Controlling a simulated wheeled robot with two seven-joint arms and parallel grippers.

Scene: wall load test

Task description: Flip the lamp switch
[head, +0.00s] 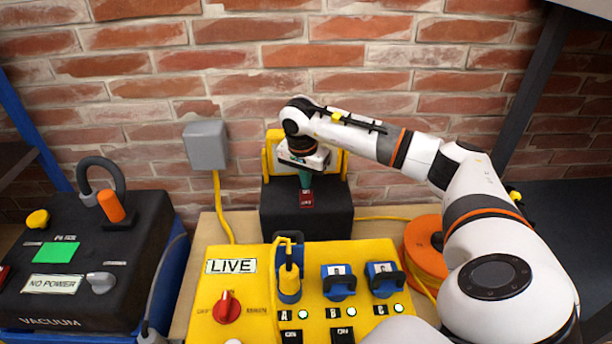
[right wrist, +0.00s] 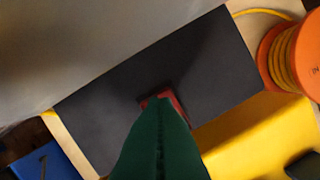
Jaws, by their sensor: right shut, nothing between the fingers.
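The lamp has a yellow frame (head: 344,164) and stands on a black box (head: 333,215) against the brick wall, partly hidden by my right arm. A small red switch (head: 307,202) is on the front of this box. The right wrist view also shows the dark box (right wrist: 210,85) and the red switch (right wrist: 174,100), partly covered by my fingers. My right gripper (head: 306,184) is shut and empty, its green fingers pointing down at the switch's upper part. In the right wrist view the gripper (right wrist: 160,115) overlaps the switch; I cannot tell whether it touches. My left gripper is not in view.
A yellow panel (head: 258,326) marked LIVE, with a red knob and blue plugs, stands in front of the box. An orange cable reel (head: 422,240) is to the right. A black vacuum unit (head: 150,225) is on the left, and a grey wall box (head: 206,145) hangs behind.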

